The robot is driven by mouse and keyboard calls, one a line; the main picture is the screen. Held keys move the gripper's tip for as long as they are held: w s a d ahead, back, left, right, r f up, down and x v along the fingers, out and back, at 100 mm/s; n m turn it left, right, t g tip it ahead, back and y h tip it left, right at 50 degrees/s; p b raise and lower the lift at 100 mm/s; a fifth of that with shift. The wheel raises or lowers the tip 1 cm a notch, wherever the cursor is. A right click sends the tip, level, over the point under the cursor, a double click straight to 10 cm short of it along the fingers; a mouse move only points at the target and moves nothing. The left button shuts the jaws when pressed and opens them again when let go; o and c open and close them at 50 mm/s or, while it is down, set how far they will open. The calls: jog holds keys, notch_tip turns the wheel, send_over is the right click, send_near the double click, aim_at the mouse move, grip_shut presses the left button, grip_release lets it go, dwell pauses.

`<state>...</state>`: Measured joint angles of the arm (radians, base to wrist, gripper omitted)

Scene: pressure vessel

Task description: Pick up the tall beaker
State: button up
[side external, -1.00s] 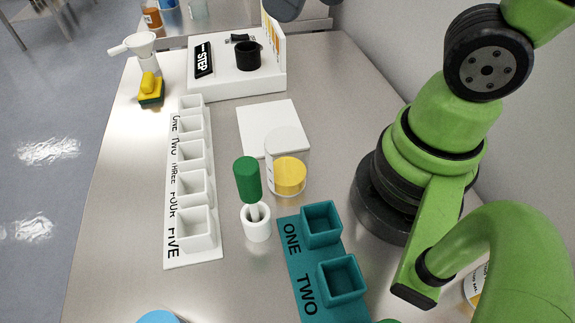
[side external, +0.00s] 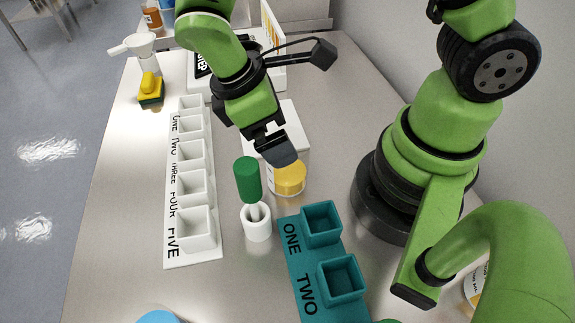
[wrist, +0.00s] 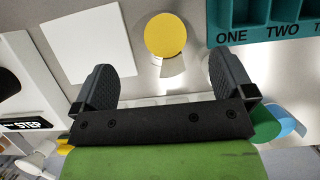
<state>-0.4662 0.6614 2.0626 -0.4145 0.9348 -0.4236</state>
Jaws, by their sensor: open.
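The tall beaker (side external: 289,181) is clear, with yellow contents, and stands on the steel table. In the wrist view its yellow contents show as a disc (wrist: 166,36) at top centre, with faint clear glass below. My gripper (side external: 278,150) is open and empty, above the beaker and overlapping its upper part in the side view. In the wrist view my gripper (wrist: 162,78) has its two black fingers spread, one to each side of the beaker's line. I cannot tell whether the fingers touch the glass; its rim is hidden in the side view.
A teal two-slot rack (side external: 293,262) is in front, and a white five-slot rack (side external: 190,248) to the left. A white square plate (wrist: 88,42) lies beside the beaker.

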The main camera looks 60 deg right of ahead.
jog(key=shift+s+x, duration=0.15)
jog(key=shift+x, duration=1.4)
jog(key=shift+s+x, duration=0.1)
jog(key=shift+x, duration=1.4)
jog(key=shift+r, duration=0.1)
jog(key=c, duration=1)
